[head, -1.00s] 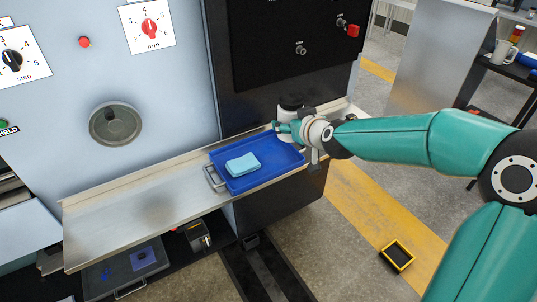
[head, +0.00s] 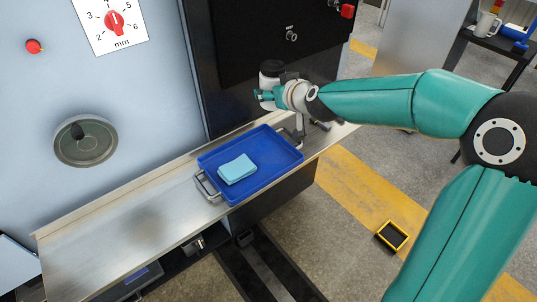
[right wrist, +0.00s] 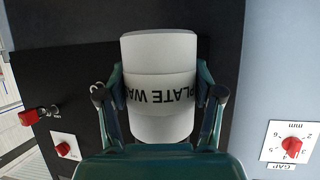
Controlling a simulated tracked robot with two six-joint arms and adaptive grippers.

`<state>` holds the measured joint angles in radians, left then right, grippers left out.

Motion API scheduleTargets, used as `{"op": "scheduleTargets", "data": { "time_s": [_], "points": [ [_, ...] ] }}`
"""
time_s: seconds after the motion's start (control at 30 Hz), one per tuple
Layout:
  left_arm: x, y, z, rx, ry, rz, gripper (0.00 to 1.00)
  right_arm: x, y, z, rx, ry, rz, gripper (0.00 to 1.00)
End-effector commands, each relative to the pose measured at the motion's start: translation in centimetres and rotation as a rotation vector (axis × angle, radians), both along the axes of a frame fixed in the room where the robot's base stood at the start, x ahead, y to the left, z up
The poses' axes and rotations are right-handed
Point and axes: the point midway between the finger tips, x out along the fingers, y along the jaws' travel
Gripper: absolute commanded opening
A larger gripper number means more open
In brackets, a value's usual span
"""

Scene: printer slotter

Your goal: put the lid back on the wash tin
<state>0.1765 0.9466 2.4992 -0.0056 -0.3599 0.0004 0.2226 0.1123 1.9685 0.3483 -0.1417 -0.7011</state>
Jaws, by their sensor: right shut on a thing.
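A white tin (head: 267,84) with a dark top is in my right gripper (head: 265,96), raised above the far end of the blue tray. Its label shows upside down in the right wrist view (right wrist: 160,120), reading "PLATE WA" before the edge cuts it off. My right gripper (right wrist: 161,100) has a finger on each side of the tin and is shut on it. I cannot tell whether the dark top is a lid or the tin's open mouth. I cannot make out a separate lid. My left gripper is not in view.
The blue tray (head: 278,173) with a light blue folded cloth (head: 237,169) stands on the metal shelf (head: 120,235). The shelf left of the tray is clear. The machine's dark panel (head: 235,105) rises behind. A yellow-black box (head: 392,236) is on the floor.

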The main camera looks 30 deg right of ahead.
Motion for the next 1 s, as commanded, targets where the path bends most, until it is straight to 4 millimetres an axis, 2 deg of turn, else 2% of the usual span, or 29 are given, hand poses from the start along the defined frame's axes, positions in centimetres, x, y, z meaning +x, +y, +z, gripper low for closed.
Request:
{"op": "scheduleTargets", "data": {
  "time_s": [0.13,0.27,0.47,0.57,0.8,1.0],
  "points": [
    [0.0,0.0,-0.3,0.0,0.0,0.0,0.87,0.3,0.4,-0.3,0.001,-0.001,0.006,0.0],
    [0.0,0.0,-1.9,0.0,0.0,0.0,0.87,0.4,0.5,-2.2,0.001,0.0,0.009,0.0],
    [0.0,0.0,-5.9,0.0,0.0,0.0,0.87,0.4,0.5,-7.4,0.0,0.001,0.01,0.0],
    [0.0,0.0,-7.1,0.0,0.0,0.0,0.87,0.4,0.6,-9.9,0.001,0.003,0.011,0.0],
    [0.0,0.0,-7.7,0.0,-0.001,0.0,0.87,0.4,0.6,-14.5,0.001,0.003,0.011,0.0],
    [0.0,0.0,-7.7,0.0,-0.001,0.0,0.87,0.5,0.5,-15.7,0.0,-0.002,0.01,0.0]
  ]
}}
